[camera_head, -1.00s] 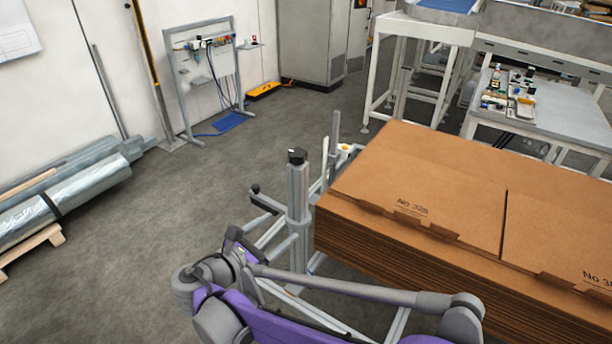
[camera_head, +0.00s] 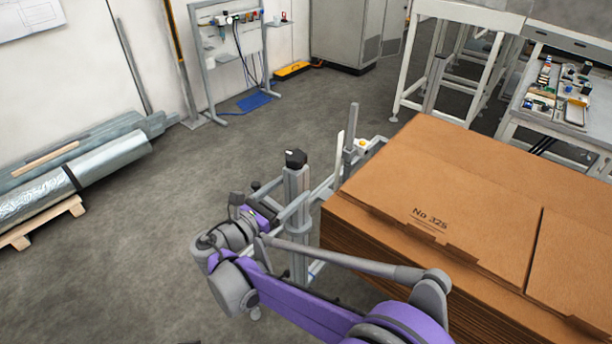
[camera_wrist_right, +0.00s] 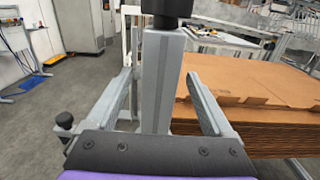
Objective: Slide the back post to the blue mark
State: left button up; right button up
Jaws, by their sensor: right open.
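A grey upright post with a black cap (camera_head: 296,205) stands on a metal frame left of the stacked cardboard. A thinner grey post (camera_head: 350,135) stands behind it, with a pale upright strip (camera_head: 340,155) close by. I cannot tell for sure which one is the back post. My right gripper (camera_head: 268,210) is beside the capped post, its fingertips hard to see there. In the right wrist view the capped post (camera_wrist_right: 162,85) stands between my open fingers (camera_wrist_right: 160,75), with gaps on both sides. I cannot make out the blue mark. My left gripper is out of view.
The brown cardboard stack (camera_head: 420,190) is close on the right of the posts. A small black-knobbed lever (camera_wrist_right: 64,122) sticks out at left in the wrist view. Foil-wrapped rolls (camera_head: 85,170) lie far left. The grey floor (camera_head: 150,240) between is clear.

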aim_at(305, 178)
jog(key=x, duration=0.6)
jog(key=shift+w+d+f, duration=0.1)
jog(key=shift+w+d, duration=0.05)
jog(key=shift+c, duration=0.3)
grip_shut()
